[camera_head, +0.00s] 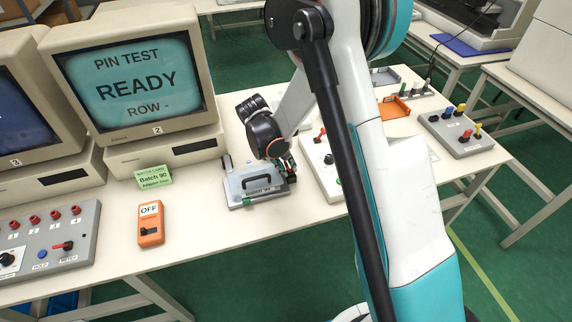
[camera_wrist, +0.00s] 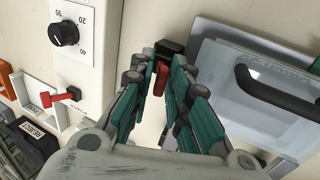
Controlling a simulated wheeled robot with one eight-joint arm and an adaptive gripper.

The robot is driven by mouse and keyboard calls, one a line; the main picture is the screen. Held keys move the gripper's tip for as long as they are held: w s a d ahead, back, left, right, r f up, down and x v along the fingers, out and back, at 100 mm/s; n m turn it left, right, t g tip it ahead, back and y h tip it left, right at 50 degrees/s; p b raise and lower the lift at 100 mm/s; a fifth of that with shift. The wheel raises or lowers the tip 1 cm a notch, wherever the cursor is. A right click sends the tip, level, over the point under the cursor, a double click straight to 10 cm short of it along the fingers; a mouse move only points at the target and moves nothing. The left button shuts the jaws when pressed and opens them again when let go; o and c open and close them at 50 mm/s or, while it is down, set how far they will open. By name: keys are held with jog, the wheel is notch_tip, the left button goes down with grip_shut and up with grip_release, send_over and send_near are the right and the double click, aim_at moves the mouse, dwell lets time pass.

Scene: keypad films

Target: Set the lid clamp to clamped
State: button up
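The lid clamp's red lever (camera_wrist: 161,78) shows in the wrist view, on a black mount (camera_wrist: 168,48) beside the lidded fixture. My gripper (camera_wrist: 162,72) has its teal fingers on either side of the lever, with some gap between them; firm contact cannot be made out. The fixture's clear lid (camera_wrist: 240,80) with a dark handle is at the right there. In the head view the grey fixture (camera_head: 238,199) stands on the table with its lid lying flat. My gripper (camera_head: 286,165) is at its right edge, hiding most of the clamp.
A white panel (camera_head: 318,168) with a dial and red switch (camera_wrist: 62,97) stands close to the right of the fixture. An orange box marked OFF (camera_head: 150,232) and a green batch card (camera_head: 154,178) are to the left. The monitor (camera_head: 130,85) reads PIN TEST READY.

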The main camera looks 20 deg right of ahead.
grip_shut()
jog(key=shift+a+f+h+b, duration=0.25)
jog(key=shift+a+h+b, duration=0.05)
jog(key=shift+h+b, duration=0.35)
jog(key=shift+a+h, duration=0.1)
jog(key=shift+h, duration=0.25)
jog(key=shift+r, duration=0.1)
grip_release()
